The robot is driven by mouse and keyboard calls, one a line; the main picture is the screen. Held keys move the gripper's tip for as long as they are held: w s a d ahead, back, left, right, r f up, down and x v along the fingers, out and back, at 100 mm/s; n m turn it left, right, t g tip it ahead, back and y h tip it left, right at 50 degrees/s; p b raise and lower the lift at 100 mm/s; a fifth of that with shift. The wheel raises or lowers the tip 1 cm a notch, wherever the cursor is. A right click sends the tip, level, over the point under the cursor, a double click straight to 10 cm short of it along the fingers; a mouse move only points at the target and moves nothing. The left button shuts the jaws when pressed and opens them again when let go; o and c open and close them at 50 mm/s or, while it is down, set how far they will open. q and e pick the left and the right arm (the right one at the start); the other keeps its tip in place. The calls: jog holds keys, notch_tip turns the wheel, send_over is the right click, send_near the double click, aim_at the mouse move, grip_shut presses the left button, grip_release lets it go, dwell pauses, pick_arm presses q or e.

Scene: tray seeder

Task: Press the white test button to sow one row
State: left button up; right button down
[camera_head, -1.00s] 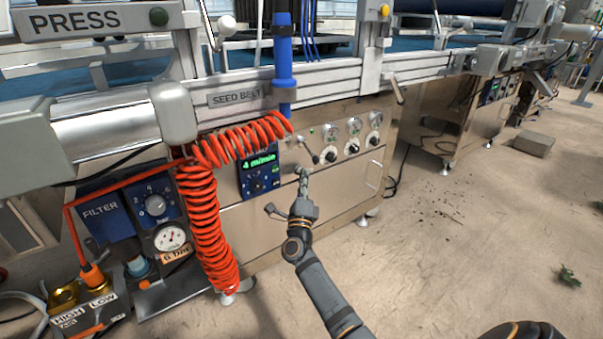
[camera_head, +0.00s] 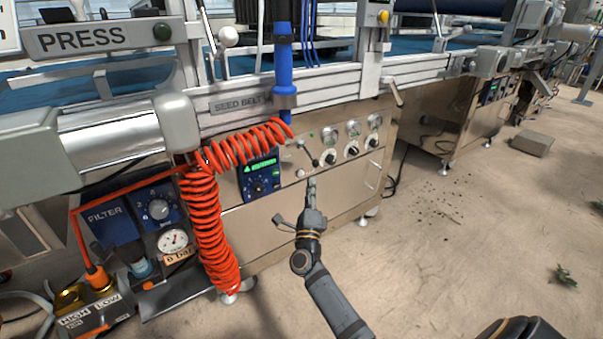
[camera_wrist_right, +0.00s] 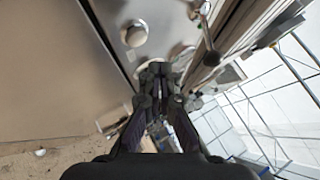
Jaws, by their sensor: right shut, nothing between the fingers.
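The white test button (camera_head: 300,173) shows as a small round white cap on the steel front panel, left of the black knobs. It also shows as a pale dome in the right wrist view (camera_wrist_right: 135,34). My right gripper (camera_head: 311,181) is shut and empty, its fingertips just below and right of the button in the head view. In the right wrist view the closed fingertips (camera_wrist_right: 158,70) lie below the button with a visible gap in the picture. My left gripper is not in view.
A blue control unit (camera_head: 261,178) with a lit green display sits left of the button. A coiled orange hose (camera_head: 211,230) hangs left of it. The floor (camera_head: 440,260) at right is mostly clear.

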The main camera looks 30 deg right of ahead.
jog(key=s+p, duration=0.1)
jog(key=s, duration=0.2)
jog(key=shift+s+d, duration=0.1)
dwell(0.8)
